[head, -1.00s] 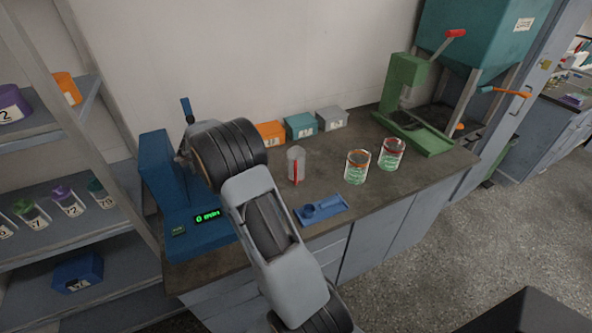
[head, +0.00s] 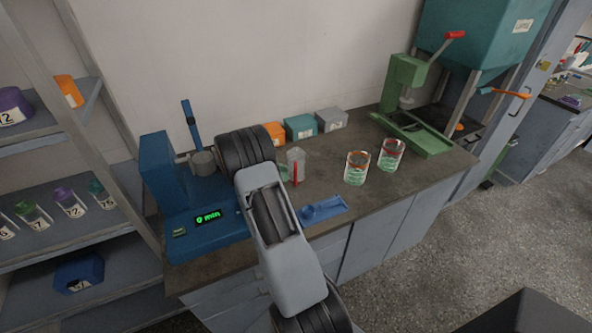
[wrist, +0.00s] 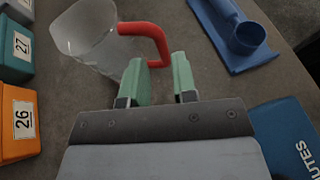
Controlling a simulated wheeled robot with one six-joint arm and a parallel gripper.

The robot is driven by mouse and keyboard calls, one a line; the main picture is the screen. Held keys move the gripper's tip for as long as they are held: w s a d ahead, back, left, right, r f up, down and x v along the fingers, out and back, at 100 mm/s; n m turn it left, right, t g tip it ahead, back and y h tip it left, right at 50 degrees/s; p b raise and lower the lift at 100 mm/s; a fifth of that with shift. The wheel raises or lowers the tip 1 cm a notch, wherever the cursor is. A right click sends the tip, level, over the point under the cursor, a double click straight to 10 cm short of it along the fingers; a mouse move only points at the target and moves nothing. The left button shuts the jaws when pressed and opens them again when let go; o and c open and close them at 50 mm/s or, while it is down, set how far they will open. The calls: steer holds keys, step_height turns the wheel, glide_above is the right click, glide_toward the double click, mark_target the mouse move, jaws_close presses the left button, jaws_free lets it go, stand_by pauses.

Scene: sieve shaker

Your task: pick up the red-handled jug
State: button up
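The red-handled jug (head: 296,164) is a clear, pale vessel standing on the bench, with its red handle towards the bench's front edge. In the wrist view the jug (wrist: 88,38) is at the upper left, its red handle (wrist: 158,42) just beyond my fingertips. My gripper (wrist: 160,75) has two green fingers, apart, with nothing visible between them. The left finger's tip appears close to the handle's lower end; I cannot tell whether they touch. In the head view my arm hides most of the gripper.
Two glass beakers (head: 357,168) stand to the right. A blue shaker (head: 158,175) with a "0 min" display is at the left.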

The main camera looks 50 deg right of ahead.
mark_target(296, 185)
steer(key=shift+p+x, duration=0.5)
steer(key=shift+x, duration=2.15)
steer(key=shift+a, duration=0.1)
jaws_close()
